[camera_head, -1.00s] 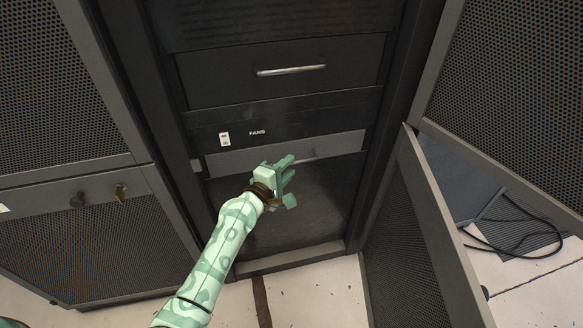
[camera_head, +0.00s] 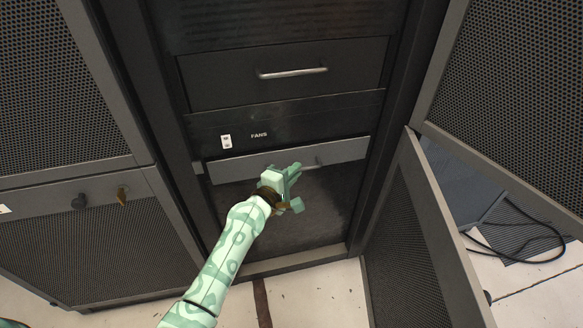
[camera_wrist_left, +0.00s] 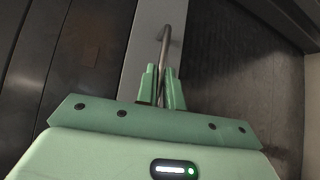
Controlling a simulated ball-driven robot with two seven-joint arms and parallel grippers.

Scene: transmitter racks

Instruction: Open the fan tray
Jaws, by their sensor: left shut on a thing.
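The fan tray (camera_head: 238,167) is a grey front panel below the FANS label, in the lower half of the open rack, standing slightly forward of the panel above. Its metal bar handle (camera_wrist_left: 165,42) runs up from between my fingers in the left wrist view. My left gripper (camera_head: 292,172) is at the middle of the tray front and covers much of the handle in the head view. In the left wrist view its two fingers (camera_wrist_left: 160,78) are closed around the handle's near part. My right gripper is not in view.
A drawer (camera_head: 220,75) with a bar handle sits above. A white switch (camera_head: 226,141) is left of the label. The open mesh door (camera_head: 405,240) stands close on the right, with black cables (camera_head: 520,250) beyond. Floor in front is clear.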

